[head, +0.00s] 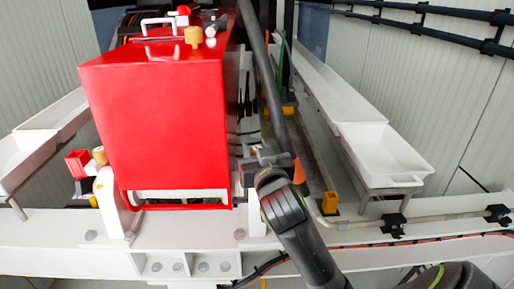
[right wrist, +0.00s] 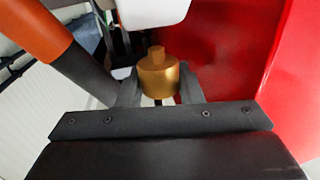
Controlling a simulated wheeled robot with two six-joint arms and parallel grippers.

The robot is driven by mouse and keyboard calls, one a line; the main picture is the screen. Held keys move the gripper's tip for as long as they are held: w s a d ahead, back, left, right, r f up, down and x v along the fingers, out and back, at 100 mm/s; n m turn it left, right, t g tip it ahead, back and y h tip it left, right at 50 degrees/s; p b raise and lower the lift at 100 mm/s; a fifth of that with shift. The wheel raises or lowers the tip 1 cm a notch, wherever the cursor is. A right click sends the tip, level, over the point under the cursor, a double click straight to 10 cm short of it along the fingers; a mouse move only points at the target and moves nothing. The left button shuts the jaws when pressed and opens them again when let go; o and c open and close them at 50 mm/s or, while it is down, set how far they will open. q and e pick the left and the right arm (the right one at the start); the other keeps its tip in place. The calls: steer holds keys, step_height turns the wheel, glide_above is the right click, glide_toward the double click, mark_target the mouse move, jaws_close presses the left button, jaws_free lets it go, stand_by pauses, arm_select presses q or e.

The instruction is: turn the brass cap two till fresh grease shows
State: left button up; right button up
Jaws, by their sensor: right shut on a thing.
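A brass cap (right wrist: 158,78) with a small knob on top stands between the two fingers of my right gripper (right wrist: 158,88) in the right wrist view, below a white part. The fingers are shut on its sides. No grease can be made out on it. In the head view my right gripper (head: 260,157) is at the right side of the red pump housing (head: 155,120), and the cap there is hidden. Other brass caps sit on top of the housing (head: 194,36) and at its left side (head: 99,155). My left gripper is not in view.
A dark pole with an orange band (right wrist: 35,30) passes close to my right gripper. A white beam (head: 60,235) runs across the front. White trays (head: 385,155) stand at the right, and black-clamped pipes (head: 440,219) run along the lower right.

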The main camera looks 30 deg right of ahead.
steer(key=shift+m+g+h, duration=0.6)
steer(key=shift+m+h, duration=0.2)
steer(key=shift+h, duration=0.5)
steer(key=shift+m, duration=0.3)
steer(key=o, duration=1)
steer(key=shift+c, duration=0.2)
